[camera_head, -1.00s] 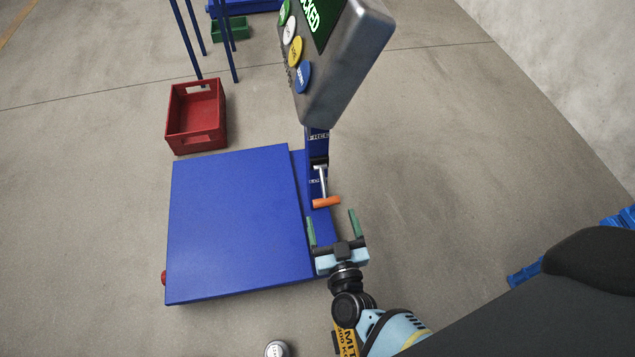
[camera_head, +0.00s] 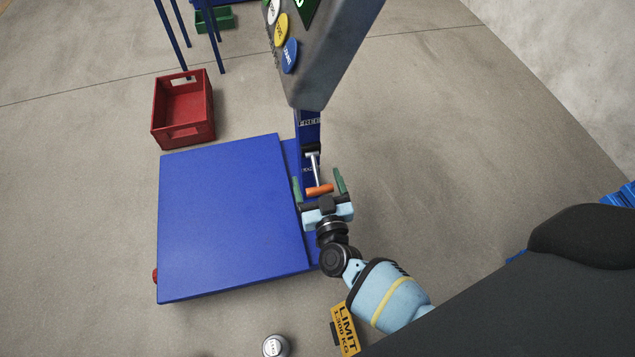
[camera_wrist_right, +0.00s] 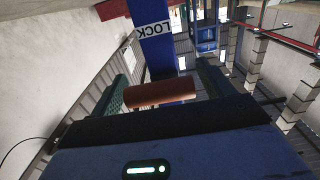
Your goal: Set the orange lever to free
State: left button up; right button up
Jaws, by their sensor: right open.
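The orange lever (camera_head: 319,190) is a crossbar handle on a grey metal stem, mounted on the blue post (camera_head: 307,134) beside the blue platform. The stem slants down toward my right gripper. A FREE label sits higher on the post; a lower label is partly hidden by the stem. My right gripper (camera_head: 318,183) is open, with its green fingers on either side of the orange handle. In the right wrist view the handle (camera_wrist_right: 160,93) lies between the two fingers, with a LOCK label on the post beyond it. My left gripper is not in view.
The blue platform (camera_head: 228,215) fills the floor left of the post. A grey panel box (camera_head: 325,60) with coloured buttons overhangs the post. A red crate (camera_head: 183,110) stands behind the platform. A grey weight (camera_head: 276,346) is near the front.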

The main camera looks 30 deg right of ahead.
aim_at(316, 177)
jog(key=c, duration=0.7)
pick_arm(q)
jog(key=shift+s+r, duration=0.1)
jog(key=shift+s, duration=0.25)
pick_arm(e)
jog(key=c, duration=0.7)
pick_arm(q)
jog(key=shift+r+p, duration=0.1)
jog(key=shift+p, duration=0.2)
